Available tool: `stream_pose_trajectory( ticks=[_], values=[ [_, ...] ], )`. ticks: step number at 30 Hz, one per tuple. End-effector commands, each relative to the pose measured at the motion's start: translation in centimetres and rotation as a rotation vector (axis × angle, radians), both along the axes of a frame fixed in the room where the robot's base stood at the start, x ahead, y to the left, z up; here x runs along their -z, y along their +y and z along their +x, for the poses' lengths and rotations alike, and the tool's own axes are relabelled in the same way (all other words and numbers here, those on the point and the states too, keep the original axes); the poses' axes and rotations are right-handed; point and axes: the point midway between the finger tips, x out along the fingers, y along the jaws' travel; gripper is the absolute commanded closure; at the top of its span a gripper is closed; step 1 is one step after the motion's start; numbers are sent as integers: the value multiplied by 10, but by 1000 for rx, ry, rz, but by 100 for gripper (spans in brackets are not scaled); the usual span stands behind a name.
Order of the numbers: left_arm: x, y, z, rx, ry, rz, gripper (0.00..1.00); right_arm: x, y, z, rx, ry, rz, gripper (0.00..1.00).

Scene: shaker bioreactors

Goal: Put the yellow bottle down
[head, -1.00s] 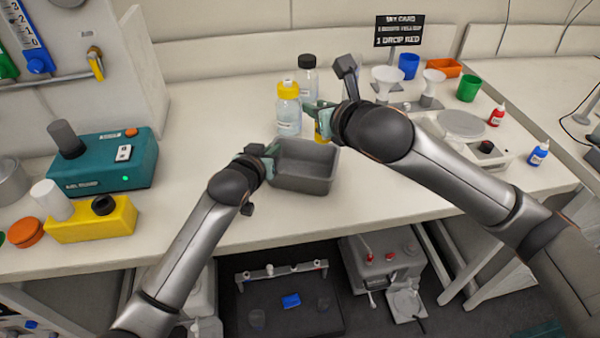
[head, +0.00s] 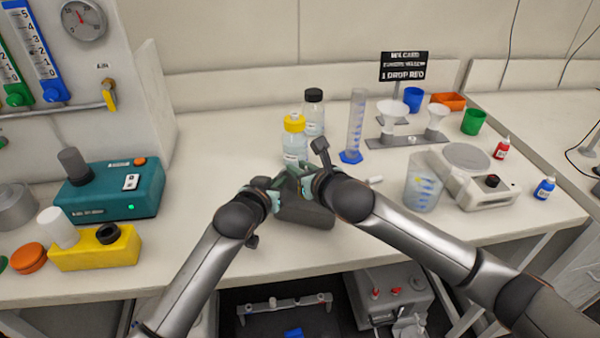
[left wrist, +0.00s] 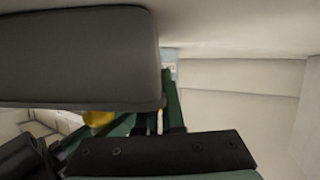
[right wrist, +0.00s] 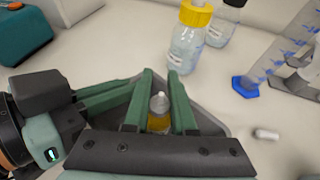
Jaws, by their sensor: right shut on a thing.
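The yellow bottle (right wrist: 159,112) is a small dropper bottle with a pale tip and yellow lower part. It stands between the fingers of my right gripper (right wrist: 159,100), which is shut on it, over the grey bin. In the head view my right gripper (head: 298,178) hides most of the bottle. The grey bin (head: 305,215) sits near the table's front edge, partly covered by both grippers. My left gripper (head: 270,186) is at the bin's left side, close to the right gripper. Its fingers are partly hidden in the left wrist view, so their opening is unclear.
A large yellow-capped bottle (head: 294,140) and a black-capped bottle (head: 314,112) stand behind the bin. A measuring cylinder (head: 355,130), clear beaker (head: 422,187) and scale (head: 470,180) are to the right. A small white piece (right wrist: 267,134) lies on the table.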

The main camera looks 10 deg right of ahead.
Motion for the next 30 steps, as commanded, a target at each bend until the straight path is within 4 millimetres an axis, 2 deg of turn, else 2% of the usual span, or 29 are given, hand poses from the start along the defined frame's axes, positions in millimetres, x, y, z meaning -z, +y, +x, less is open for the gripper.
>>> stream_pose_trajectory(
  ticks=[1,3,10,25,26,30],
  values=[
    [1,0,0,0,2,1,100,8,1,-1,0,3,2,100],
    [1,0,0,0,2,1,100,12,0,0,0,0,1,100],
    [1,0,0,0,2,1,100,12,0,0,0,-1,0,100],
    [1,0,0,1,2,0,100,26,-1,0,1,4,-1,100],
    [1,0,-1,1,1,0,100,27,-1,-1,2,5,-1,73],
    [0,-1,-1,2,1,0,100,28,-2,-1,4,8,-3,57]
  ],
)
